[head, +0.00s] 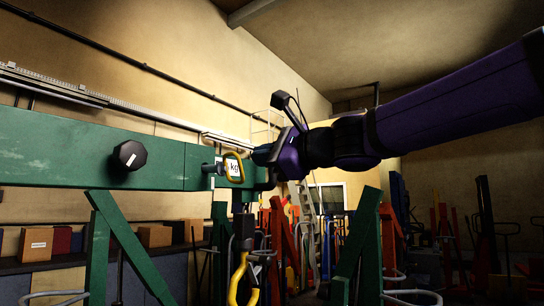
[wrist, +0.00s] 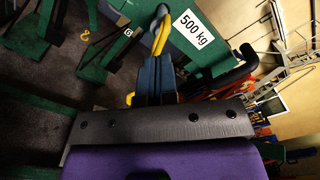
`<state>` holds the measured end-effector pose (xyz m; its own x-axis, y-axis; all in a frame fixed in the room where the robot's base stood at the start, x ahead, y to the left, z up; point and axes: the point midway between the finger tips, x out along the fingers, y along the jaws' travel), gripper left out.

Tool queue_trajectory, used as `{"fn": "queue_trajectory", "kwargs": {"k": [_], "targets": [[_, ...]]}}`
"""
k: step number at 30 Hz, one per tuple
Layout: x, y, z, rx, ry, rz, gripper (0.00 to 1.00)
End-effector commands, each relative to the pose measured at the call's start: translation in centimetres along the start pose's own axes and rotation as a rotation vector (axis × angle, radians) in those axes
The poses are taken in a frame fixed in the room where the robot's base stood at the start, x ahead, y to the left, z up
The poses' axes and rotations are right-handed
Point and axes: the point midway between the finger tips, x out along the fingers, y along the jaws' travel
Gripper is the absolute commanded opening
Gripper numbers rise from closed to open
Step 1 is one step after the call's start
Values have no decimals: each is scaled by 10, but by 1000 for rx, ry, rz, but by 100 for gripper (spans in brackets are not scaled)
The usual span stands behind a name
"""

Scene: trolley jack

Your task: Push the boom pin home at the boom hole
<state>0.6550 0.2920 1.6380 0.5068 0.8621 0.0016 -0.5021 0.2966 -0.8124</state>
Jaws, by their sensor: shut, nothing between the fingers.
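The green boom (head: 60,150) runs across the left half of the head view and shows behind the fingers in the wrist view (wrist: 215,55). The boom pin's yellow loop handle (head: 234,182) hangs at the boom's side, partly over the white label. In the wrist view the yellow loop (wrist: 161,36) lies just beyond my fingertips. My gripper (head: 262,155) is to the right of the loop; its blue fingers (wrist: 156,62) are shut and empty. Whether they touch the pin is unclear. The boom hole and the pin's depth cannot be made out.
A black knob (head: 130,155) sticks out of the boom to the left. A yellow hook (head: 240,278) hangs below the boom's end. Green jack legs (head: 130,245) stand below. Boxes (head: 155,236) line a shelf by the wall.

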Motion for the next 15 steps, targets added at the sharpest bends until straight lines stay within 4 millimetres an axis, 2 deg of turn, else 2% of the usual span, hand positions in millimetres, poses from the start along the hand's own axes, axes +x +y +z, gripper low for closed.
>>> {"fn": "queue_trajectory", "kwargs": {"k": [6,15], "targets": [[24,1,0,-1,0,2,0],[38,0,-1,-2,2,1,0]]}}
